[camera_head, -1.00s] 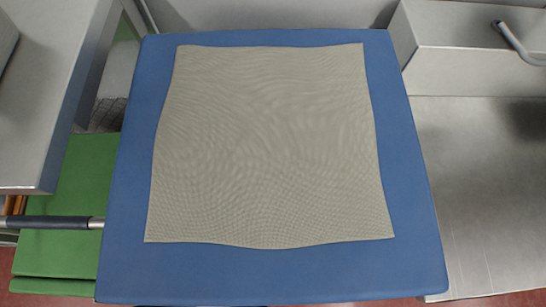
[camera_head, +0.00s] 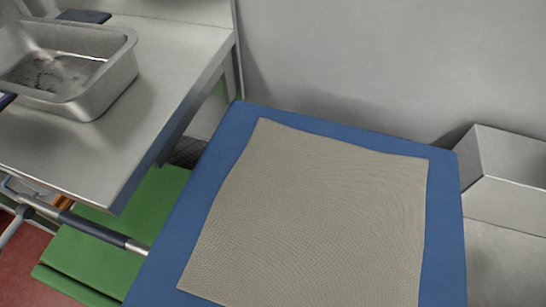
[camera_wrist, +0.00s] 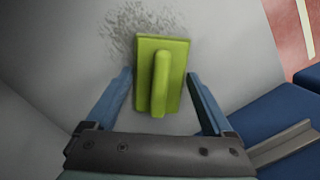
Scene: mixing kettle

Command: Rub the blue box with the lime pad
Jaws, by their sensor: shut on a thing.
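The lime pad (camera_wrist: 174,98), a flat lime plate with a raised handle, is in the middle of the wrist view. My gripper (camera_wrist: 160,76) has its blue fingers on either side of the pad and is shut on it. Behind the pad is a grey surface with a dark speckled smudge (camera_wrist: 128,28). A large blue box-like block (camera_head: 232,135) fills the lower middle of the head view, its top mostly covered by a beige mesh cloth (camera_head: 320,215). Dark blue surfaces (camera_wrist: 285,112) show at the right of the wrist view. My gripper and the pad are outside the head view.
A steel counter (camera_head: 165,95) at the left holds a metal basin (camera_head: 110,80) with dark marks inside. Below it are a green block (camera_head: 120,235) and a metal bar (camera_head: 90,229). A grey wall (camera_head: 350,60) stands behind, and a steel box (camera_head: 510,165) is at the right.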

